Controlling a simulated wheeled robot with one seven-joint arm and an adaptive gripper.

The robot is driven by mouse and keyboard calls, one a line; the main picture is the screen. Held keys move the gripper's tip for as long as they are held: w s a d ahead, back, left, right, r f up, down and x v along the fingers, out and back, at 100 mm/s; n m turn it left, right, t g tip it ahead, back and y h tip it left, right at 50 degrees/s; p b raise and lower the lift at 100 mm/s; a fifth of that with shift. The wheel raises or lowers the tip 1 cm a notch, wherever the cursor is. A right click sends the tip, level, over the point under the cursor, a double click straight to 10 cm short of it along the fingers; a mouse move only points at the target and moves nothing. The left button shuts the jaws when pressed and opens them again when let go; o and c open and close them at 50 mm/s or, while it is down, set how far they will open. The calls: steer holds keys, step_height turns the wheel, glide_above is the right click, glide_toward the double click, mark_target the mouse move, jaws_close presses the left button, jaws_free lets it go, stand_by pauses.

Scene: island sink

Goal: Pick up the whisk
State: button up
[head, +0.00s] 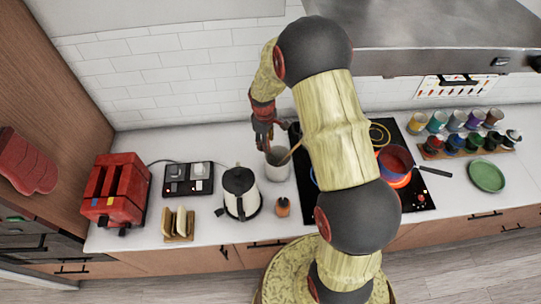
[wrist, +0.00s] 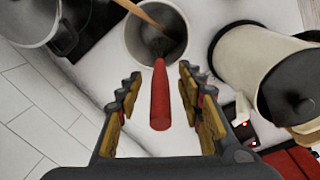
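A red-handled utensil, seemingly the whisk (wrist: 160,98), leans out of a white container (wrist: 133,50). Its lower end is in the dark inside of the container and hard to make out. My gripper (wrist: 160,82) is open, with one finger on each side of the red handle; I see gaps on both sides. In the head view my gripper (head: 264,138) is just above the white container (head: 278,168), pointing down, and the red handle cannot be told apart there.
A wooden-handled utensil (wrist: 143,14) stands in the same container. A white kettle (head: 240,192) is to the left and the stove (head: 418,197) to the right, with a red pot (head: 394,160) on it. A tiled wall (head: 180,75) is close behind my gripper.

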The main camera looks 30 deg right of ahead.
step_height(320, 180, down, 2)
steer(key=shift+w+d+f, duration=0.1)
steer(key=c, duration=0.3)
jaws_close()
stand_by(0.4)
